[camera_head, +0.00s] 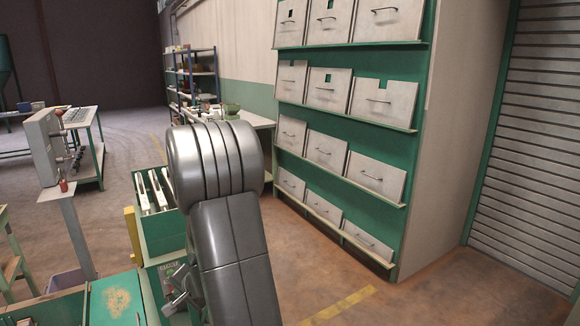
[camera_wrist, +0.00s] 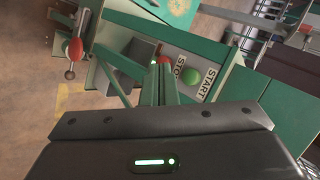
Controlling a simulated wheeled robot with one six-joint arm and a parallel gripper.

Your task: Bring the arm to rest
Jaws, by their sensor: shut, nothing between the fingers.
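My arm (camera_head: 225,190) rises through the middle of the head view, its thick grey link bent over at the top. My gripper (camera_wrist: 158,72) shows in the wrist view, its dark body across the bottom and its narrow fingers together, with nothing held. Beyond the fingers is a green machine with a red stop button (camera_wrist: 163,61) and a green start button (camera_wrist: 190,76). I cannot tell how far the fingertips are from it. In the head view I cannot make out the gripper.
A green cabinet of hoppers (camera_head: 345,125) stands at the right, beside a roller shutter (camera_head: 540,130). A grey control box on a post (camera_head: 43,147) stands at the left. A green machine (camera_head: 155,235) is close beside my arm. Open floor (camera_head: 330,275) lies at the lower right.

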